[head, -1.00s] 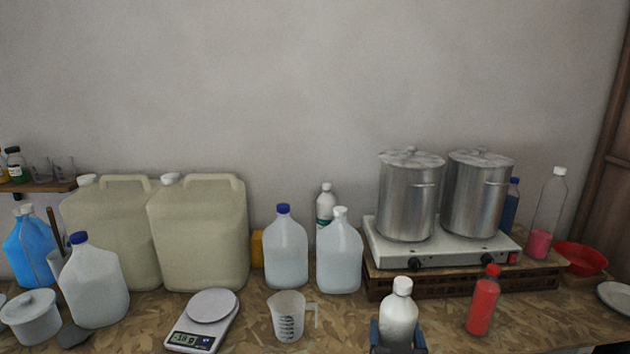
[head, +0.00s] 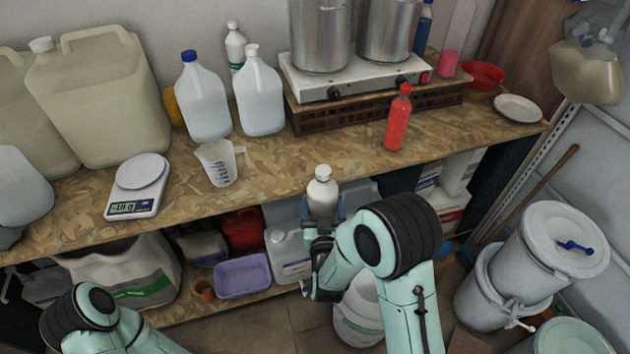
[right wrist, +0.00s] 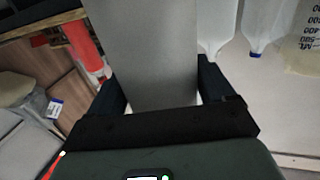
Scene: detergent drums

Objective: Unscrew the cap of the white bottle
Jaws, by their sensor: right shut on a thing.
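The white bottle (head: 322,194) stands upright in my right gripper (head: 322,208), in front of the shelf's front edge. Its white cap (head: 322,171) is on top and free of any finger. The right gripper is shut on the bottle's body. In the right wrist view the bottle (right wrist: 155,60) is a pale grey surface between the two dark fingers (right wrist: 157,95). Its cap is not seen there. My left arm shows at the bottom left of the head view, but its gripper is out of view.
On the wooden worktop (head: 290,160) stand a red bottle (head: 398,118), a measuring jug (head: 218,163), a scale (head: 138,185) and white jugs (head: 259,95). Below are a purple basin (head: 242,275) and containers. White drums (head: 560,245) stand at right. The worktop's front middle is clear.

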